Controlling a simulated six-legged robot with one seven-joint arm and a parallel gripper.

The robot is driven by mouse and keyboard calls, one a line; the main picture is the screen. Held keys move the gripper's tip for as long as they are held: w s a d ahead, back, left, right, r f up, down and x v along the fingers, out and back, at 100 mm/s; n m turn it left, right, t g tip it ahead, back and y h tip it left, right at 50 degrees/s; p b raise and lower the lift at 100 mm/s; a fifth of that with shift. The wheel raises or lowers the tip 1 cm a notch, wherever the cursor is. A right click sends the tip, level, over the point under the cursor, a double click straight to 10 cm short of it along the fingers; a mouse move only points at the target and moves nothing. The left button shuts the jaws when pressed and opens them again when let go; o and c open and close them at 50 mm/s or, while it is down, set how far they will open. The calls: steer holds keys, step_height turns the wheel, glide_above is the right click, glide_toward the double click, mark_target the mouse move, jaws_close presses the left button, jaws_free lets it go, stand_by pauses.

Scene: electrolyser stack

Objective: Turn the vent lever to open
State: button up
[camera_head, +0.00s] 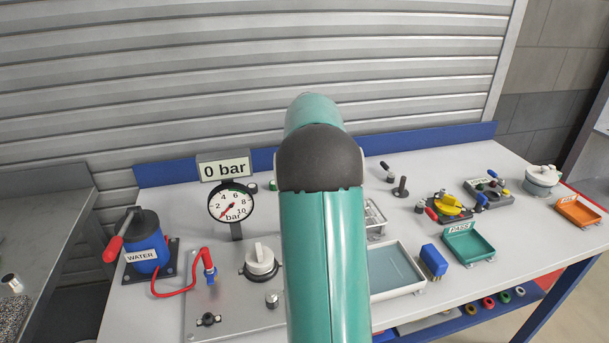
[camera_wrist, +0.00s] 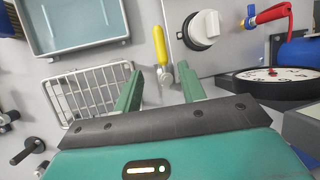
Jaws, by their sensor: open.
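A yellow lever (camera_wrist: 159,45) on a small metal fitting (camera_wrist: 165,76) shows in the wrist view, beside the grey plate with the white knob (camera_wrist: 203,29); I take it as the vent lever. Its yellow handle points toward the top of the picture. My gripper (camera_wrist: 160,70) is open, with one green finger on each side of the lever's metal end. I see no contact, and the height of the fingers above it cannot be told. In the head view my arm hides the lever and the gripper.
A wire rack (camera_wrist: 84,92) is close left of the fingers, with a pale tray (camera_wrist: 72,25) beyond it. The gauge (camera_wrist: 272,78) is close on the right. A red hose (camera_head: 178,292) runs from the blue water pump (camera_head: 148,250). Bins and fittings fill the bench's right side.

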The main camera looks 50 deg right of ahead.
steer(key=v, duration=0.4)
steer(key=shift+d+r, duration=0.15)
steer(key=shift+r, duration=0.25)
steer(key=a+r+n+t+h, duration=0.1)
steer(key=a+r+t+h, duration=0.15)
steer(key=a, duration=0.85)
steer(key=a+r+n+t+h, duration=0.1)
steer(key=a+r+n, duration=0.15)
steer(key=a, duration=0.85)
steer(key=s+a+f+n+t, duration=0.1)
steer(key=s+a+f+t, duration=0.1)
steer(key=s+a, duration=0.3)
steer(key=s+a+f+n+t, duration=0.1)
steer(key=s+a+f+t, duration=0.1)
steer(key=s+a, duration=0.4)
steer(key=a+f, duration=0.1)
steer(key=a, duration=0.4)
steer(key=shift+s+a+f+n+t+h, duration=0.15)
steer(key=shift+s+a+n+t+h, duration=0.1)
steer(key=shift+s+n+t+h, duration=0.1)
